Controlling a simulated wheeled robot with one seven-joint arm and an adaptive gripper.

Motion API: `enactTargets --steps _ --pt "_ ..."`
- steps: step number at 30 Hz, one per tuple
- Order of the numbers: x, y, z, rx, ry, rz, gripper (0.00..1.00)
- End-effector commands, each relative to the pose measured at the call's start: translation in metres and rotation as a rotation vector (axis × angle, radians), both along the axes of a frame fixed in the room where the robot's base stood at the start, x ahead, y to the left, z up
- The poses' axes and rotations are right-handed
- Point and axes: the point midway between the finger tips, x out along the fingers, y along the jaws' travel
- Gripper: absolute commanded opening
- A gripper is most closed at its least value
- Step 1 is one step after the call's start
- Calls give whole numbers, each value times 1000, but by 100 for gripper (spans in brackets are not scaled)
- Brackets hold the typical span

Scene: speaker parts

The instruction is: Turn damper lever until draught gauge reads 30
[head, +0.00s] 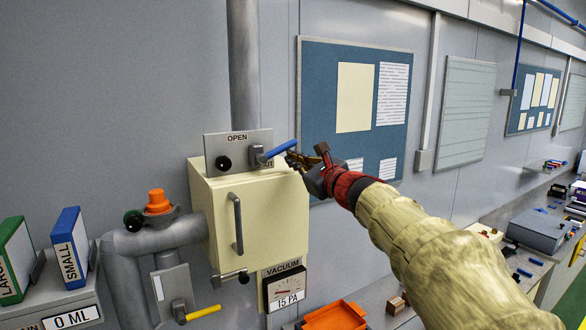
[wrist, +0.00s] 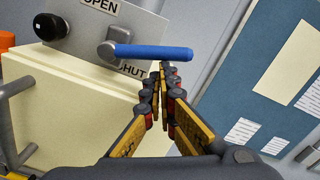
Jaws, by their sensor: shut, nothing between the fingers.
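The lever with a blue handle (head: 280,149) sits on a grey plate (head: 238,151) marked OPEN and SHUT, above a cream box. Its handle points right and slightly up in the head view; it also shows in the wrist view (wrist: 152,52). My gripper (head: 297,158) is shut and empty at the handle's outer end. In the wrist view its fingertips (wrist: 162,72) are just below the handle's right half; I cannot tell whether they touch it. The gauge (head: 286,289) marked VACUUM hangs low on the box's right, with a 15 PA label; its needle is too small to read.
The cream box (head: 230,215) has a grey vertical handle (head: 238,223). A grey pipe with an orange cap (head: 158,200) and a yellow-handled valve (head: 203,313) are left. An orange tray (head: 335,316) lies below. A blue notice board (head: 320,100) is on the wall behind my gripper.

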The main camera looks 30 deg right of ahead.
Motion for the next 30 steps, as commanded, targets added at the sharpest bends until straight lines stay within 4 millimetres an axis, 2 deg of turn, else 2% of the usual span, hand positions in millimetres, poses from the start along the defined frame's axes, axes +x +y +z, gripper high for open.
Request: enactTargets --steps 16,30 --pt "0 1 20 -290 -12 1 0" --pt "0 3 27 -354 -14 1 0"
